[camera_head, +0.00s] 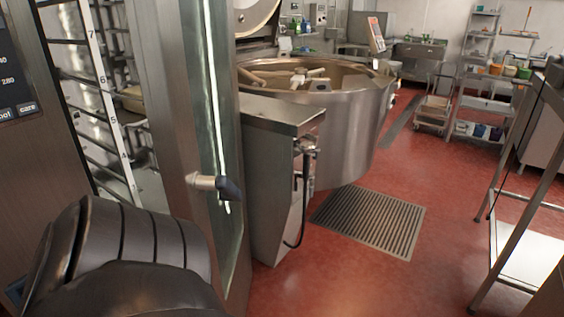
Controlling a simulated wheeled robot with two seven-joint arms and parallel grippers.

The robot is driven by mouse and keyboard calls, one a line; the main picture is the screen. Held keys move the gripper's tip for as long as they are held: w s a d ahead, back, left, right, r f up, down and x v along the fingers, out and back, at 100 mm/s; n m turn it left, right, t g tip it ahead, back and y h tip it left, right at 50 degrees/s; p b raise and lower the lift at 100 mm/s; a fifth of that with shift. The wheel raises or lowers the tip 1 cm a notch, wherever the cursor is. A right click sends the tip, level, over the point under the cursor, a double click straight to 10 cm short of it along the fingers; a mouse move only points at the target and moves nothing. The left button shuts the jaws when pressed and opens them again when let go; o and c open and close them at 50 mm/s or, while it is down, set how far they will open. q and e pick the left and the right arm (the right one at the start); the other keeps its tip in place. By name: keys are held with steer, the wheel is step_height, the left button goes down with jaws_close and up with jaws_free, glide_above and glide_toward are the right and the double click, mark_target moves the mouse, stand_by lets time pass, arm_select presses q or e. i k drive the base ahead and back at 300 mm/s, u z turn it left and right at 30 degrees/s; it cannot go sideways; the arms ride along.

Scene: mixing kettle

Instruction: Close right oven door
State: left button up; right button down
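The oven door (178,84) stands open at the left, seen nearly edge-on, with a steel frame and a strip of glass. Its handle (228,188), with a dark end on a pale stem, sticks out to the right at mid-height. Between the door and the control panel (18,75), the oven interior shows with rack rails (95,70) numbered 7 down to 4. A black arm link of mine fills the lower left, in front of the oven opening and the lower door. Neither of my grippers can be seen.
A large steel mixing kettle (345,125) and its side cabinet (275,185) stand just beyond the door. A floor grate (370,220) lies in the red floor. A metal shelf cart (525,258) stands at the right edge. The floor between is clear.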

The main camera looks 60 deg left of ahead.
mark_target(155, 30)
steer(key=i, duration=0.4)
steer(key=u, duration=1.35)
